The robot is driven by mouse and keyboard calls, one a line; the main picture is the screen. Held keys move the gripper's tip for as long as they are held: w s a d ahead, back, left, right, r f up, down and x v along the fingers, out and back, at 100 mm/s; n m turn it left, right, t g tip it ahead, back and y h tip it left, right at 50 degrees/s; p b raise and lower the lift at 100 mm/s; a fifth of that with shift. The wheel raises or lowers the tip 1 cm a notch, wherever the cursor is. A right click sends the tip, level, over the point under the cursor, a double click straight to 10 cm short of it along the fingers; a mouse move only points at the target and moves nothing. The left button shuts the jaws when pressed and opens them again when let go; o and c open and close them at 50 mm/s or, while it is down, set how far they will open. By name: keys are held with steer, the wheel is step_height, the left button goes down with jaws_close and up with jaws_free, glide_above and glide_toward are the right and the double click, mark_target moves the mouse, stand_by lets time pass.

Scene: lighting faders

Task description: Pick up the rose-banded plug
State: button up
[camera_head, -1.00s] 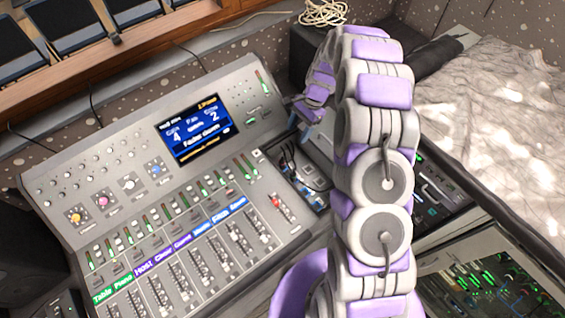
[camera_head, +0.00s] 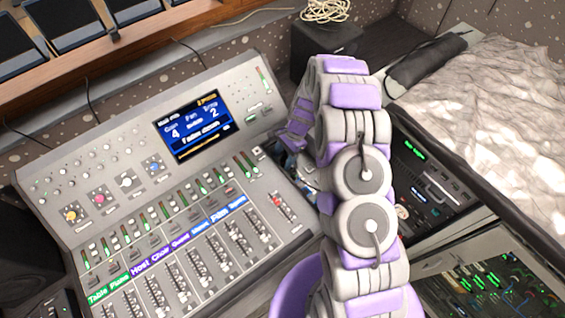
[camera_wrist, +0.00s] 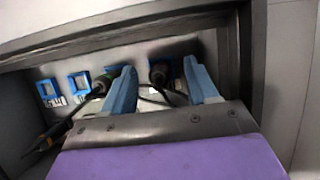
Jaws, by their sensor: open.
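In the wrist view my gripper (camera_wrist: 159,72) is open, with its two blue fingers reaching into a recessed bay. A dark plug (camera_wrist: 159,74) with a cable lies between the fingers, nearer the tips. I cannot make out a rose band on it. A second dark plug (camera_wrist: 103,84) sits just left of the left finger, partly hidden by it. In the head view my arm hides the plugs and most of the gripper.
Blue-framed square sockets (camera_wrist: 78,82) line the bay's back wall. A dark raised rim (camera_wrist: 245,60) bounds the bay on the right. In the head view the mixing desk (camera_head: 130,195) is to the left, and a rack unit (camera_head: 430,185) is to the right of my arm.

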steer(key=shift+s+a+f, duration=0.1)
steer(key=shift+a+f, duration=0.15)
steer(key=shift+f, duration=0.45)
steer(key=shift+r, duration=0.1)
jaws_close()
